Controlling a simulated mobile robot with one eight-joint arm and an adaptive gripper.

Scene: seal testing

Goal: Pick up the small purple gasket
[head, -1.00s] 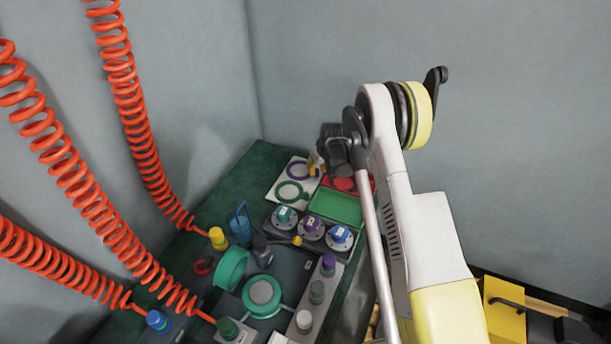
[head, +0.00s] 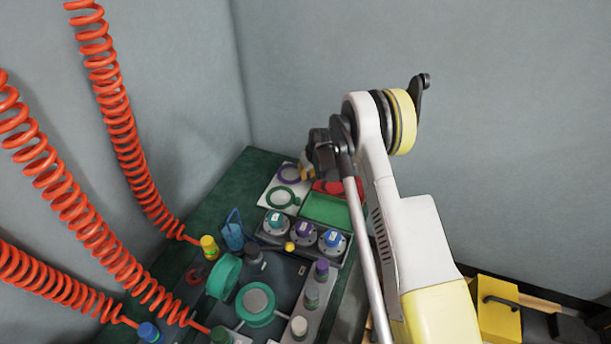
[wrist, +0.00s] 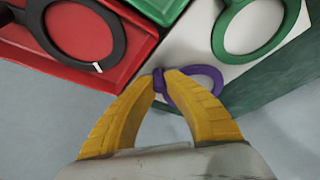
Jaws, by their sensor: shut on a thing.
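The small purple gasket (wrist: 208,78) is a ring on the white board in the wrist view, with its near edge between my yellow fingertips. My gripper (wrist: 166,76) is shut on that edge of the ring. Whether the ring is lifted off the board is hard to tell. In the head view the purple gasket (head: 286,173) shows at the back of the white board (head: 268,203), partly beside my gripper (head: 307,171), which is mostly hidden by my wrist.
A larger green ring (wrist: 250,22) lies on the same board. Beside it is a red tray (wrist: 122,65) with a black ring (wrist: 72,35). A green tray (head: 325,208) and several capped canisters (head: 303,234) stand nearer. Orange coiled hoses (head: 120,125) hang at left.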

